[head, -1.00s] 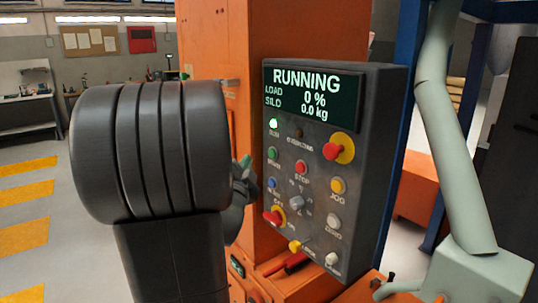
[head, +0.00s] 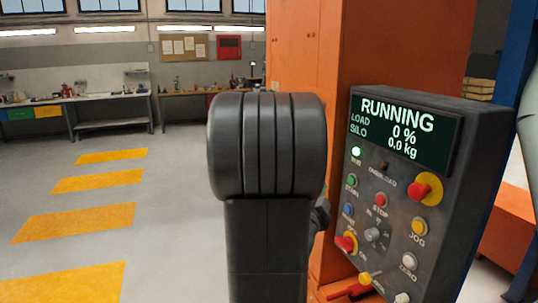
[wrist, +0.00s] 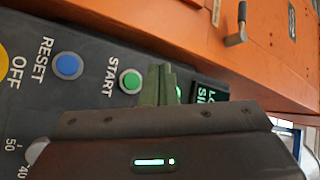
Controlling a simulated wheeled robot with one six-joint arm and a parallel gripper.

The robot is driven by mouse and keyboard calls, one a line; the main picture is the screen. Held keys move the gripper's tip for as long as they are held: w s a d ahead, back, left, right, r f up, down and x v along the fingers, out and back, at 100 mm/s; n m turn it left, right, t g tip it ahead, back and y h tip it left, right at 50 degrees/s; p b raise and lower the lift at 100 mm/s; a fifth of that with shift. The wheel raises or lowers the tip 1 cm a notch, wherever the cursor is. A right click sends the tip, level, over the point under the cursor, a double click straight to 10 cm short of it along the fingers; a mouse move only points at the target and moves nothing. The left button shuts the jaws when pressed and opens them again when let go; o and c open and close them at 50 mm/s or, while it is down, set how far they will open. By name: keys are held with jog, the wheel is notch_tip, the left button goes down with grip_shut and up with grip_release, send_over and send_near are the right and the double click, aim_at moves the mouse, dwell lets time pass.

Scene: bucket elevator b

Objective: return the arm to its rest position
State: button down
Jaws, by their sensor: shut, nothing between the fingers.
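My arm (head: 267,150) stands as a dark ribbed column in the middle of the head view, left of the control panel (head: 450,190). It hides most of my gripper there. In the wrist view my gripper (wrist: 158,72) is shut, its two greenish fingers together with nothing between them. They appear beside the green START button (wrist: 131,81); I cannot tell how far they are from the panel face. The panel display (head: 403,130) reads RUNNING, load 0 %, silo 0.0 kg, and a green lamp (head: 356,151) is lit.
The orange machine housing (head: 400,45) rises behind the panel. A blue post (head: 525,190) stands at the far right. Open grey floor with yellow stripes (head: 80,220) lies to the left, with workbenches (head: 105,98) along the back wall.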

jog(key=shift+s+a, duration=0.2)
jog(key=shift+a, duration=0.4)
jog(key=shift+s+a, duration=0.2)
jog(key=shift+a, duration=0.35)
jog(key=d+b, duration=0.1)
jog(key=w+d+b, duration=0.1)
jog(key=d, duration=0.1)
jog(key=w+d+b, duration=0.1)
jog(key=d+b, duration=0.1)
jog(key=shift+f, duration=0.25)
jog(key=r+p, duration=0.1)
jog(key=p, duration=0.2)
jog(key=shift+d+p, duration=0.15)
jog(key=shift+p, duration=0.2)
